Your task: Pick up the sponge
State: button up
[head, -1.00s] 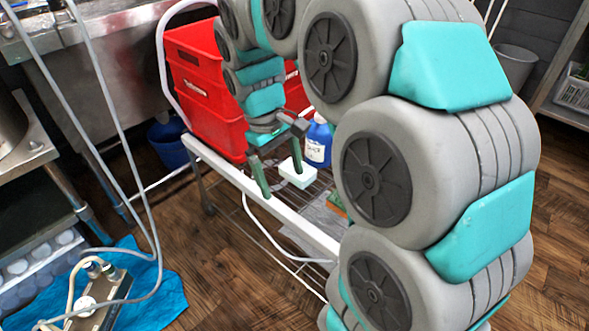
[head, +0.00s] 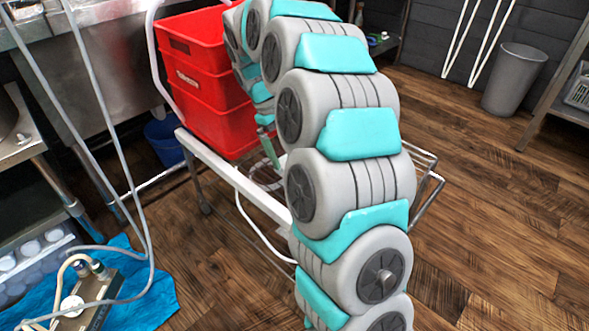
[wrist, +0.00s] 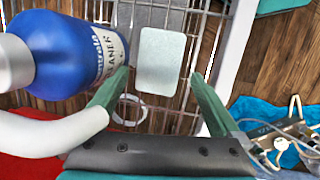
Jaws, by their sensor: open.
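The sponge (wrist: 161,61), a pale grey-white rectangle with rounded corners, shows in the wrist view over the wire rack of the cart. My gripper (wrist: 160,75) is open, its two green fingers on either side of the sponge's near part in the picture. The fingers look apart from the sponge, with a gap on both sides. I cannot tell how far it is below the fingertips. In the head view my arm hides the sponge and most of my gripper; one green finger (head: 268,146) shows beside the red crates.
A blue cleaner bottle (wrist: 78,55) with a white neck stands close left of my gripper in the wrist view. Stacked red crates (head: 205,95) and a white cart rail (head: 235,178) are near my arm.

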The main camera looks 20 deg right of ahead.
jog(key=shift+x, duration=2.35)
jog(key=shift+s, duration=0.1)
jog(key=c, duration=1.1)
jog(key=shift+a+r, duration=0.2)
jog(key=shift+r, duration=0.4)
notch_tip(320, 180, up, 6)
jog(key=a, duration=1.9)
jog(key=shift+s+a+f, duration=0.1)
jog(key=shift+s+a, duration=0.2)
jog(key=shift+c, duration=0.2)
